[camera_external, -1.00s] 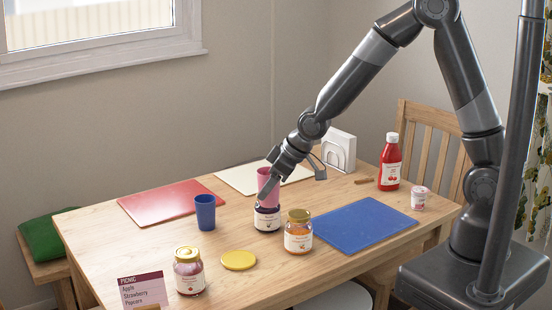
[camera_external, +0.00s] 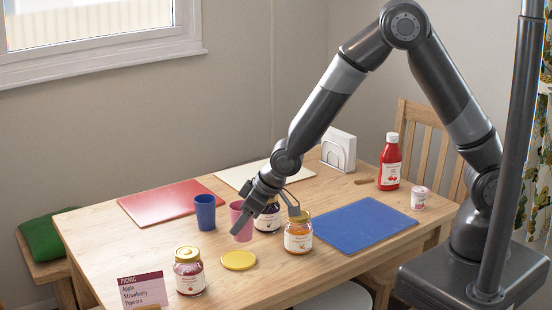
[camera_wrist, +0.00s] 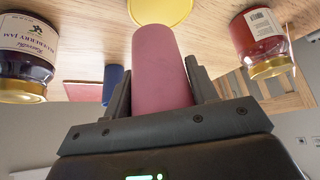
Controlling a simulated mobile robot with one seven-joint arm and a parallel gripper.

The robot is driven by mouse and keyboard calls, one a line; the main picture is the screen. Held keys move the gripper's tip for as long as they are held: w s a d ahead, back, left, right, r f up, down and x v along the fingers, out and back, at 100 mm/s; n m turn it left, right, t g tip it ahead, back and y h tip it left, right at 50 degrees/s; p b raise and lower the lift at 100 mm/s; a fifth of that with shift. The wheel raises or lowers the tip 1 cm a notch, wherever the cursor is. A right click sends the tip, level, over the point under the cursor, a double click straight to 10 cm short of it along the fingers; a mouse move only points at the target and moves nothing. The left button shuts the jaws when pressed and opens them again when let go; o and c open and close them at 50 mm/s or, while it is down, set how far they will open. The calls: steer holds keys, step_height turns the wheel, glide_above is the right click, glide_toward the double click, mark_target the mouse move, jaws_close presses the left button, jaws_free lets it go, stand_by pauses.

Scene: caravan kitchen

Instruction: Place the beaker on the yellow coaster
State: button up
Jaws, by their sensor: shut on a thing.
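The pink beaker (camera_external: 240,230) is upright in my gripper (camera_external: 248,206), which is shut on it. In the wrist view the beaker (camera_wrist: 161,70) sits between the two fingers (camera_wrist: 158,82). The yellow coaster (camera_external: 238,260) lies flat on the table, just below the beaker in the external view; it also shows at the top of the wrist view (camera_wrist: 160,10). The beaker and coaster look apart; I cannot tell the exact height of the beaker's base. A blue beaker (camera_external: 205,212) stands to the left of the pink one.
A dark jam jar (camera_external: 268,216) and an orange jar (camera_external: 298,235) stand close on the right. A red jar (camera_external: 189,271) stands left of the coaster. Red (camera_external: 160,203), cream (camera_external: 237,177) and blue (camera_external: 365,224) boards lie around. The table's front edge is near the coaster.

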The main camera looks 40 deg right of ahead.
mark_target(238, 238)
steer(key=shift+s+a+f, duration=0.15)
steer(key=shift+a+f, duration=0.4)
steer(key=shift+a, duration=0.3)
steer(key=shift+f, duration=2)
steer(key=o, duration=1)
steer(key=shift+f, duration=0.1)
steer(key=shift+s+d+r, duration=0.1)
steer(key=shift+r, duration=0.35)
steer(key=v, duration=1.1)
steer(key=shift+d+r, duration=0.15)
steer(key=shift+r, duration=0.05)
